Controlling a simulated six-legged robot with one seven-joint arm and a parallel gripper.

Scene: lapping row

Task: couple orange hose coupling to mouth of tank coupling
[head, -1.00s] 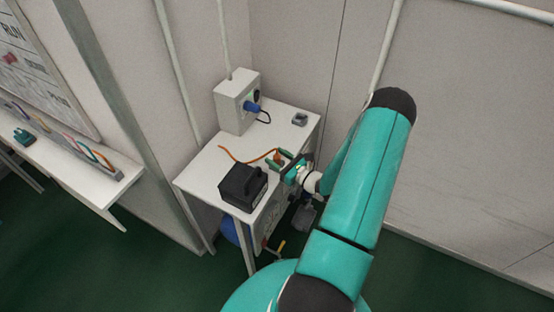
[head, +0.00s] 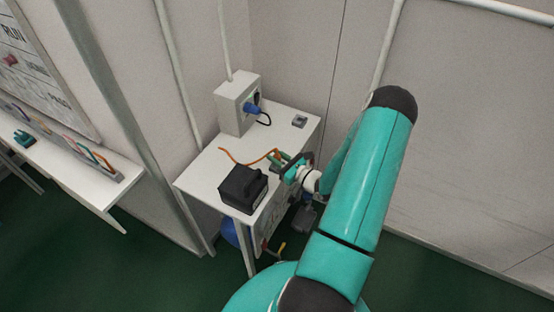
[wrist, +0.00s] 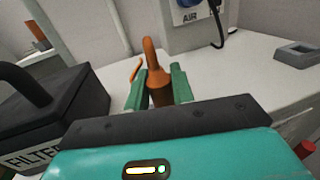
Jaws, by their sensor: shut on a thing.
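The orange hose coupling (wrist: 160,88) stands between the green fingers of my gripper (wrist: 160,92) in the wrist view. My gripper is shut on it, and the orange hose bends up and away behind it. In the head view my gripper (head: 284,162) is over the right edge of the small white table, with the orange hose (head: 240,160) trailing left across the top. The lower end of the coupling is hidden by my gripper. I cannot make out the tank coupling or its mouth in either view.
A black filter box (head: 243,188) stands close left of my gripper. A grey wall box (head: 237,102) marked AIR, with a blue plug (head: 252,107) and dark cord, is at the back. A grey recessed block (head: 299,121) sits at the back right. The table middle is mostly clear.

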